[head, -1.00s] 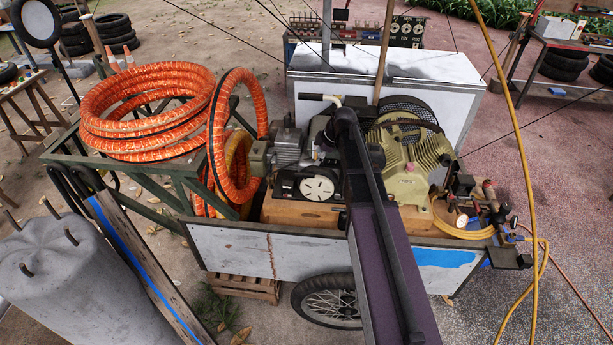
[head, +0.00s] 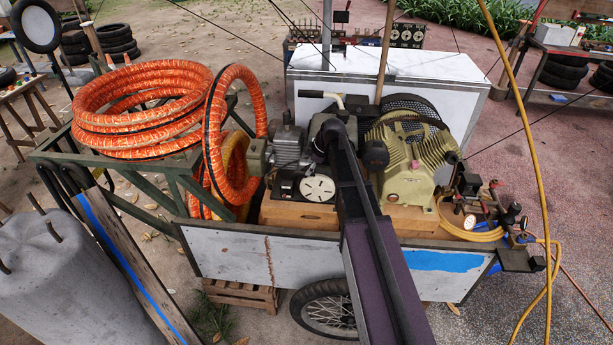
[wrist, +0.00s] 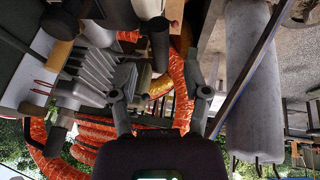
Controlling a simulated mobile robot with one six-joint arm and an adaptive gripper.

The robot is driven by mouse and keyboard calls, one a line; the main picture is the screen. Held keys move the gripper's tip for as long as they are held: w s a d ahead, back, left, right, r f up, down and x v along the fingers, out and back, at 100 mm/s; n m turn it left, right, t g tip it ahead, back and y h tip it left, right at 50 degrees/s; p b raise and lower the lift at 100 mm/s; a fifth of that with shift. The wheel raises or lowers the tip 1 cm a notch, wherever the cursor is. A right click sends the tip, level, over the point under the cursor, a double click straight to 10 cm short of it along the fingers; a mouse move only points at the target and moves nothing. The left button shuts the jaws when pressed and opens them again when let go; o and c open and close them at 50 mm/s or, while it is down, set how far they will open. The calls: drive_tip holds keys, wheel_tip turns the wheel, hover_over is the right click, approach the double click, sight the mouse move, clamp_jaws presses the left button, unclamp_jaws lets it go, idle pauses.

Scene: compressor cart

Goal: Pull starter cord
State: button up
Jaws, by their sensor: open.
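In the head view, a small engine with a grey finned block (head: 288,148) sits on the cart, with a white slotted disc (head: 318,187) on a black housing below it. A black grip on a white bent pipe (head: 322,96) stands above it. I cannot make out the starter cord or say which part is its handle. My arm reaches over the cart's near side, and its end hides the gripper in the head view. In the wrist view, my gripper (wrist: 160,97) has its fingers apart with nothing held. The grey finned block (wrist: 88,78) is left of the fingers, close by.
A coiled orange hose (head: 140,112) lies on the green frame to the left. A beige compressor (head: 412,165) stands right of my arm. A white chest (head: 440,75) is behind the cart. A yellow hose (head: 525,130) hangs at right, and a grey cylinder (head: 60,270) stands at front left.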

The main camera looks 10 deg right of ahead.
drive_tip(key=shift+b+x, duration=1.15)
drive_tip(key=shift+x, duration=0.4)
clamp_jaws()
